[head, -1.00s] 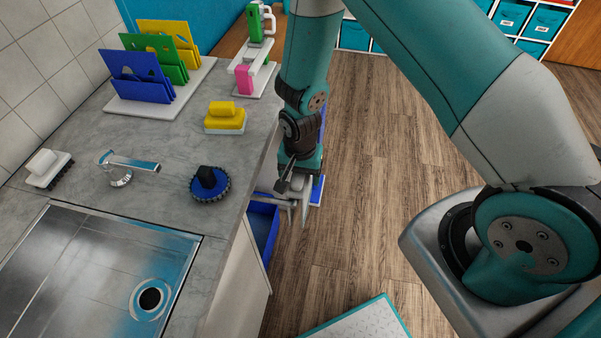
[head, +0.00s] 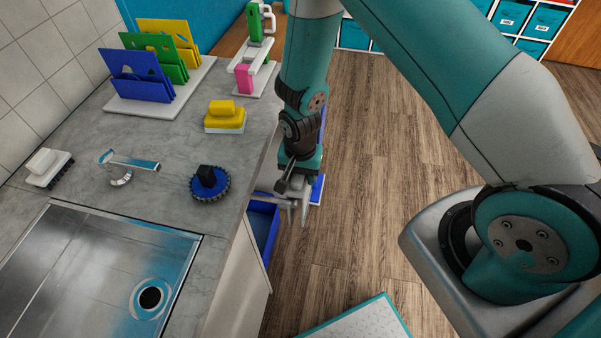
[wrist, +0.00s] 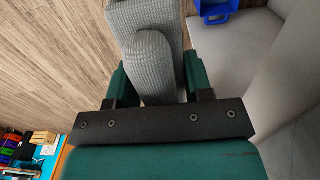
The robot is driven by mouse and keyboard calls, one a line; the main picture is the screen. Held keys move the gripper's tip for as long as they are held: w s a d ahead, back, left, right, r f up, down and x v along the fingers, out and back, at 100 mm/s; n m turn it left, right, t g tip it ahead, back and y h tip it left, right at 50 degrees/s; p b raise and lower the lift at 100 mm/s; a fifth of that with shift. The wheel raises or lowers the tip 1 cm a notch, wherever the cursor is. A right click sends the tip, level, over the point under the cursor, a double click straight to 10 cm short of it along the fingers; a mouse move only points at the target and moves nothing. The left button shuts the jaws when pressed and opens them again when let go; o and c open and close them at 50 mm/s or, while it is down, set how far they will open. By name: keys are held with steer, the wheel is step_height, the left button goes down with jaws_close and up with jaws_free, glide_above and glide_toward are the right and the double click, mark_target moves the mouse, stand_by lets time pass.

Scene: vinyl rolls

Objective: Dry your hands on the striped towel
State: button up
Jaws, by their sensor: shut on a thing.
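My gripper (head: 298,188) is low beside the counter's right edge in the head view, pointing down. In the wrist view my gripper (wrist: 156,78) has its green fingers on either side of a grey woven towel (wrist: 150,62) and is shut on it. The towel looks folded or rounded and runs away to the top of the wrist view. I cannot make out clear stripes on it. In the head view a small pale tip shows below the gripper; most of the towel is hidden there.
Wooden floor to the right is mostly clear.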

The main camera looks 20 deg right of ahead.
steer(key=o, duration=1)
steer(key=shift+r, duration=0.15)
step_height(320, 180, up, 17)
steer(key=b, duration=0.1)
steer(key=s+a+r+n+y, duration=0.1)
steer(key=s+r+n, duration=0.3)
steer(key=s+r, duration=0.1)
steer(key=s+a+r+n+y, duration=0.1)
steer(key=s+a+r+n, duration=0.1)
steer(key=s+r+n, duration=0.3)
steer(key=s+a+r+n+y, duration=0.1)
steer(key=s+r+n+y, duration=0.1)
steer(key=s+r+n, duration=0.3)
steer(key=shift+s+a+r, duration=0.1)
steer(key=shift+s+r, duration=0.15)
steer(key=shift+s, duration=0.35)
steer(key=shift+s+a+r, duration=0.1)
steer(key=shift+s+r, duration=0.2)
steer(key=shift+s, duration=0.3)
steer(key=shift+s+a+r, duration=0.1)
steer(key=shift+s+r, duration=0.15)
steer(key=shift+s, duration=0.35)
